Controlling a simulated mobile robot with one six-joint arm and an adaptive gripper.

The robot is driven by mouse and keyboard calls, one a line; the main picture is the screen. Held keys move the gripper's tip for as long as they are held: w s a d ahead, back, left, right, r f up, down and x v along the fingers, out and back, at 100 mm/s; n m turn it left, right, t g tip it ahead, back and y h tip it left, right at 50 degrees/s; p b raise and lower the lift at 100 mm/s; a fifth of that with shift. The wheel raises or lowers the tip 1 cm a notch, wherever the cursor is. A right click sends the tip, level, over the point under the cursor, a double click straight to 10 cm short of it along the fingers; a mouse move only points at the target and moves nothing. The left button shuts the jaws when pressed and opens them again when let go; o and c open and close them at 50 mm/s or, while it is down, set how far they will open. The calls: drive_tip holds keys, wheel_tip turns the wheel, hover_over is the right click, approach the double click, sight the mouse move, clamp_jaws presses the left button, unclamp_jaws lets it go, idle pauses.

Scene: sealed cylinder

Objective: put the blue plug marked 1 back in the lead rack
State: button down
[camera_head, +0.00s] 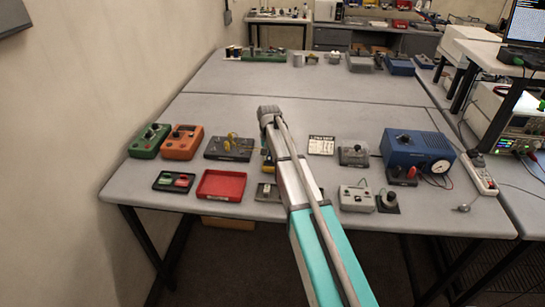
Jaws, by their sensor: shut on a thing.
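My arm reaches in from the lower right over the near bench, and its grey end joint (268,114) is above the middle of the bench. My gripper cannot be made out; the arm's own links cover the place below the joint. I cannot make out the blue plug marked 1. A small yellow and blue thing (266,159) shows in part at the left edge of my arm; I cannot tell what it is. No lead rack can be identified for certain. A grey low piece (268,191) beside my arm is partly hidden by it.
On the near bench (140,190) are a green box (149,140), an orange box (182,142), a black board (229,147), a red tray (220,185), a dark tray (174,181), a white card (321,145), grey boxes (355,198) and a blue instrument (416,150). The bench behind has free room.

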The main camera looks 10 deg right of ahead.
drive_tip(key=shift+r+p, duration=0.35)
drive_tip(key=shift+r, duration=0.15)
drive_tip(key=shift+r+p, duration=0.55)
drive_tip(key=shift+p, duration=0.05)
drive_tip(key=shift+r+p, duration=1.7)
drive_tip(key=shift+r, duration=0.05)
